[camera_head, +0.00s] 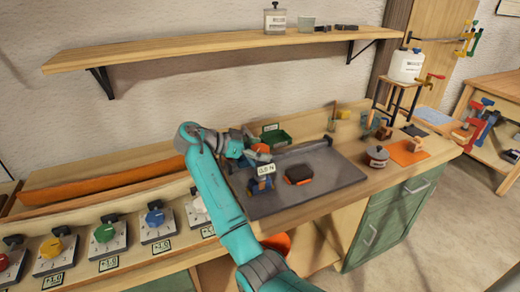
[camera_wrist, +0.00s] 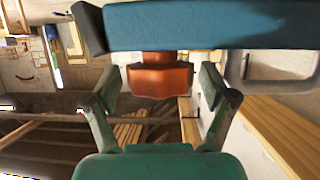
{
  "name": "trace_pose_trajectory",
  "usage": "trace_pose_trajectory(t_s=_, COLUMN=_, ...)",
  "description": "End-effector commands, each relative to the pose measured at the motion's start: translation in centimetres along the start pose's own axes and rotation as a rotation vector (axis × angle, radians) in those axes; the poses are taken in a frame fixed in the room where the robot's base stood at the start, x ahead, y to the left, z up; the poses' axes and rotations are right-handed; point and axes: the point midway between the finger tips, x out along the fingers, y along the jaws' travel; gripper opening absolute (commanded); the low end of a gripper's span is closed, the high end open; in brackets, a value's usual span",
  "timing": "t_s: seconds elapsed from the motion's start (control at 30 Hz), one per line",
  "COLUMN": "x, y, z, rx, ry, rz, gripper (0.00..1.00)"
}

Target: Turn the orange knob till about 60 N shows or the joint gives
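The orange knob (camera_head: 261,148) tops a blue device (camera_head: 262,186) with a display (camera_head: 265,170) reading 0.0 N, on a dark mat (camera_head: 330,184). In the wrist view the orange knob (camera_wrist: 160,80) sits below a blue bar (camera_wrist: 200,25), between the fingertips. My gripper (camera_wrist: 160,85) is open, with a visible gap on each side of the knob, not touching it. In the head view my gripper (camera_head: 248,146) is beside the knob, partly covering it. I cannot make out the glued joint.
A black and orange object (camera_head: 299,174) lies on the mat. A grey-lidded jar (camera_head: 377,156) and an orange mat (camera_head: 409,153) are at right.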

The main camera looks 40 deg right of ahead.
Motion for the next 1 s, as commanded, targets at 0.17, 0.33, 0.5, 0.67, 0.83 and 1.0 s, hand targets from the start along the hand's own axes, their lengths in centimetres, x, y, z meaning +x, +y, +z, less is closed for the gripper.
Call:
trace_pose_trajectory(t_s=0.17, x=0.0, y=0.0, z=-0.1, rx=0.001, ry=0.000, rz=-0.001, gripper=0.84)
trace_pose_trajectory(t_s=0.33, x=-0.4, y=-0.1, z=-0.9, rx=0.004, ry=0.001, rz=-0.002, gripper=0.84)
trace_pose_trajectory(t_s=0.5, x=-1.4, y=-0.1, z=-3.4, rx=0.006, ry=0.000, rz=-0.002, gripper=0.84)
trace_pose_trajectory(t_s=0.67, x=-2.5, y=0.0, z=-6.0, rx=0.005, ry=0.000, rz=-0.001, gripper=0.84)
trace_pose_trajectory(t_s=0.83, x=-3.4, y=0.0, z=-8.2, rx=0.002, ry=0.000, rz=-0.001, gripper=0.84)
trace_pose_trajectory(t_s=1.0, x=-3.8, y=0.0, z=-9.2, rx=0.002, ry=0.000, rz=-0.001, gripper=0.84)
